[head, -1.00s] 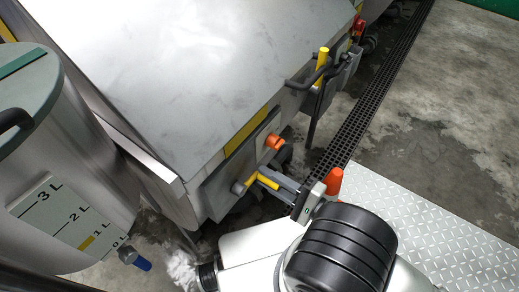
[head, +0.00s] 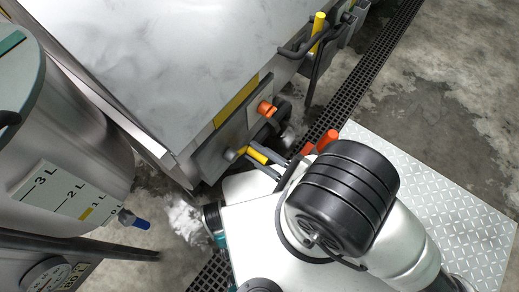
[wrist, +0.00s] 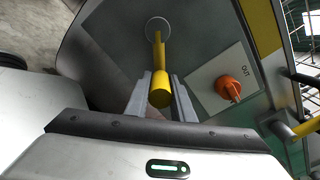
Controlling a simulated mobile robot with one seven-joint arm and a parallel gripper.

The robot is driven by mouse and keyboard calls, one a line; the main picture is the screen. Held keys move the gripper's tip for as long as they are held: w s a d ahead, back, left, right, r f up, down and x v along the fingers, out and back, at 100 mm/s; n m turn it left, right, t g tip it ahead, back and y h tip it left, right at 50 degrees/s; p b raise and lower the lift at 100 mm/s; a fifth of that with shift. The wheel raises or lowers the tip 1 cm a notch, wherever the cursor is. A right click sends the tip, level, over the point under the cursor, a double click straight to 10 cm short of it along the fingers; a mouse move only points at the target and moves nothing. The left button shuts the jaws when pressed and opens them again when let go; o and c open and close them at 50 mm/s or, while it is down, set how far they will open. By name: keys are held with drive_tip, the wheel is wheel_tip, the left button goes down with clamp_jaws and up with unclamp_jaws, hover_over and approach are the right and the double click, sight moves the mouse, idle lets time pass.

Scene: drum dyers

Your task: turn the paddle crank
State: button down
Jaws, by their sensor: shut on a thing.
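The paddle crank is on the grey side panel of the large steel vat. Its round grey hub (head: 231,154) and yellow handle (head: 257,155) show in the head view. In the wrist view the hub (wrist: 158,28) is at the top and the yellow handle (wrist: 160,90) points towards me. My gripper (wrist: 161,98) has one grey finger on each side of the handle and is shut on it. In the head view my gripper (head: 268,163) is partly hidden by my own arm.
An orange knob (wrist: 230,88) marked OUT is right of the crank. A second yellow handle (head: 317,33) is farther along the vat (head: 170,60). A steel drum with a litre scale (head: 65,195) stands at left. A floor grate (head: 365,80) and tread plate (head: 440,190) lie right.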

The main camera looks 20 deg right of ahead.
drive_tip(key=shift+r, duration=0.15)
drive_tip(key=c, duration=1.5)
unclamp_jaws()
drive_tip(key=shift+c, duration=0.2)
wheel_tip(320, 180, up, 10)
drive_tip(key=p, duration=0.9)
drive_tip(key=shift+a+r, duration=0.15)
drive_tip(key=shift+r, duration=0.05)
drive_tip(key=shift+f, duration=0.15)
